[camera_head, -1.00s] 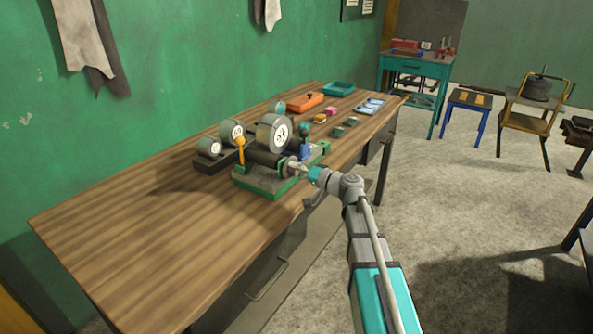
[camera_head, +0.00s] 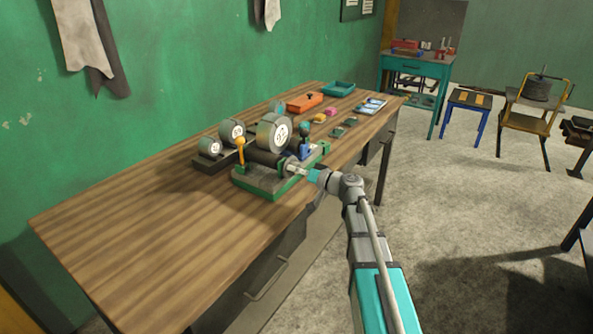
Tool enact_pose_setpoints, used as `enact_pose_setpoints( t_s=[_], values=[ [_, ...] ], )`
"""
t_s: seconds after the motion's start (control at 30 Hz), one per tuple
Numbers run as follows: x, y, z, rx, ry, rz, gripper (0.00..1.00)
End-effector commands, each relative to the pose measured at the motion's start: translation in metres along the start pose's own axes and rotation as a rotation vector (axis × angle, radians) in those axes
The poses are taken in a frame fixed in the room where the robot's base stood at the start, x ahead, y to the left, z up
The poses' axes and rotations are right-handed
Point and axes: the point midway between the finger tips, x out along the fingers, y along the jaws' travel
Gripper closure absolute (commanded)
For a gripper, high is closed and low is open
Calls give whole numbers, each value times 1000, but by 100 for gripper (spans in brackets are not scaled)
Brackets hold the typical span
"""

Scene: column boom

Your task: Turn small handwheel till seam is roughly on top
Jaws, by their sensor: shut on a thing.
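A green-based machine (camera_head: 268,186) stands on the wooden workbench (camera_head: 130,230), with a dark cylinder (camera_head: 268,160) lying across it. My gripper (camera_head: 295,169) is at the right end of this machine, shut on a small part there that I take to be the small handwheel. The gripper and its distance hide most of the handwheel. A large grey drum (camera_head: 272,133) with markings on its pale face stands on the machine's far side. I cannot make out which part carries the seam, or where the seam lies.
An orange-knobbed lever (camera_head: 240,146) rises at the machine's left and a blue fitting (camera_head: 304,148) at its right. Smaller drums (camera_head: 210,148) stand on a dark block behind. An orange box (camera_head: 305,102) and a teal tray (camera_head: 338,89) lie farther back. The bench's near left is clear.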

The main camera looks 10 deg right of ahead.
Motion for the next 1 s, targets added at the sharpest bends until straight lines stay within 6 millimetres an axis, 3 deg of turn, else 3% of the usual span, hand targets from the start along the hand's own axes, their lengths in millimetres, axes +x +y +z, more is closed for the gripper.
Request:
enact_pose_setpoints(
  t_s=[0.13,0.17,0.33,0.77,1.0],
  values=[
    [2,0,-2,4,4,-1,86],
    [2,0,-2,4,4,-1,33],
    [2,0,-2,3,3,-1,4],
    [0,0,0,2,1,0,4],
    [-12,0,0,2,1,1,4]
  ],
)
